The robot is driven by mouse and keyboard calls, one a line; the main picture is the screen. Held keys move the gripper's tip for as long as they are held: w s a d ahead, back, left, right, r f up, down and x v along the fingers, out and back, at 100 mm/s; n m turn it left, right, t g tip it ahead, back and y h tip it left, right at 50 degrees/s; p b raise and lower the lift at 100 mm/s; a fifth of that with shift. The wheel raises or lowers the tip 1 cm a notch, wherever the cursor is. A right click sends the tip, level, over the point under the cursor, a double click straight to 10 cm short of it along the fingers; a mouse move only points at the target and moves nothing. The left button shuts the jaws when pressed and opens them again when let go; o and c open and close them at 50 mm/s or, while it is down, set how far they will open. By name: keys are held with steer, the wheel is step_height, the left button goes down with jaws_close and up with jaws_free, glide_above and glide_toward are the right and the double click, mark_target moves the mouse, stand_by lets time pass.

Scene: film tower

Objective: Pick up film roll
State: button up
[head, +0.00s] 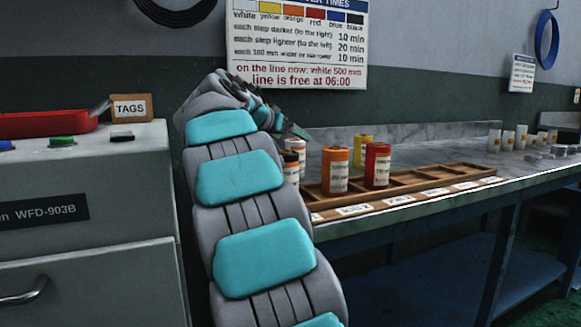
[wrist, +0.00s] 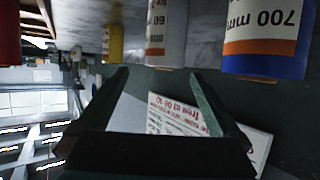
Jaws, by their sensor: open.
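Several film rolls stand on the bench. In the head view I see an orange roll (head: 335,172) and a red roll (head: 377,165) at the wooden rack, a yellow roll (head: 363,152) behind, and a white roll (head: 297,150) and a dark-topped roll (head: 291,170) partly hidden by my arm. My gripper (head: 297,131) is above the bench near these last two. In the upside-down wrist view my gripper (wrist: 160,78) is open, with nothing between its fingers. A blue roll (wrist: 268,62), a white roll (wrist: 166,30) and a yellow roll (wrist: 113,45) show beyond the fingertips.
The wooden rack (head: 445,178) has empty compartments on its right. Several small pale cups (head: 507,140) stand farther right on the bench (head: 420,205). A grey cabinet (head: 90,220) with a red tray (head: 45,124) and a TAGS box (head: 131,108) is on the left.

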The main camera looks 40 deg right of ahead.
steer(key=shift+w+x, duration=0.2)
steer(key=shift+x, duration=3.75)
steer(key=shift+a+f, duration=0.15)
steer(key=shift+a, duration=0.05)
steer(key=shift+c, duration=0.4)
steer(key=c, duration=1.5)
